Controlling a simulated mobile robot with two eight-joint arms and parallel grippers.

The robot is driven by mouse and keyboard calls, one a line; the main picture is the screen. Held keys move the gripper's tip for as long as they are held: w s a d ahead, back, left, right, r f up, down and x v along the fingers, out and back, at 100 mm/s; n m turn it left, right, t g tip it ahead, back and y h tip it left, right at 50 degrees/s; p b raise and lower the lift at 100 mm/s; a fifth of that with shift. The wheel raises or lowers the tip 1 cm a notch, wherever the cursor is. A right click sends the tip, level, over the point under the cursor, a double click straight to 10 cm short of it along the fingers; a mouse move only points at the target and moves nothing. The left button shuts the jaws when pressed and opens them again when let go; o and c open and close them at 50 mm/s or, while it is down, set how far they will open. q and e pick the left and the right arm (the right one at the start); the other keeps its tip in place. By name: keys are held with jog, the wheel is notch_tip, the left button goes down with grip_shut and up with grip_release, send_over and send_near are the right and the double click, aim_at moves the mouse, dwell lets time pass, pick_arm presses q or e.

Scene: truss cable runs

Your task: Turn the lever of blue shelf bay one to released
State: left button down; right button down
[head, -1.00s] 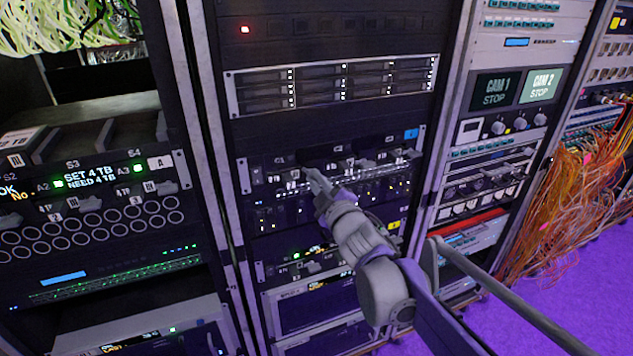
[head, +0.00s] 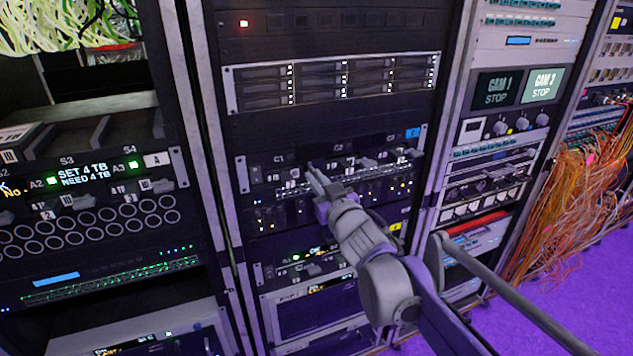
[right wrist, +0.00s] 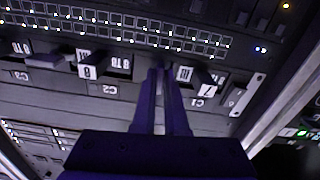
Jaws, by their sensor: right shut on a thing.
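The blue shelf is a dark rack unit with a blue tag (head: 412,132) at its upper right corner. Its bay one, marked C1 (head: 279,158), is at the left end; the C1 mark shows upside down in the right wrist view (right wrist: 197,103). My right gripper (head: 312,169) reaches the shelf front just beside bay one's white number plate (head: 293,173). In the right wrist view its narrow fingers (right wrist: 161,70) are close together, shut on bay one's lever, which they mostly hide. The lever's exact angle cannot be told. My left gripper is out of view.
Bay C2 (right wrist: 110,90) with its own number plate and lever lies close beside. A row of small lights (right wrist: 120,30) runs along the shelf. Another rack with bays S3 and S4 (head: 90,185) stands left. Orange cables (head: 560,200) hang at the right.

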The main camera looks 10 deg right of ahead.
jog(key=shift+m, duration=0.6)
jog(key=c, duration=0.9)
grip_release()
jog(key=shift+c, duration=0.2)
jog(key=v, duration=1.1)
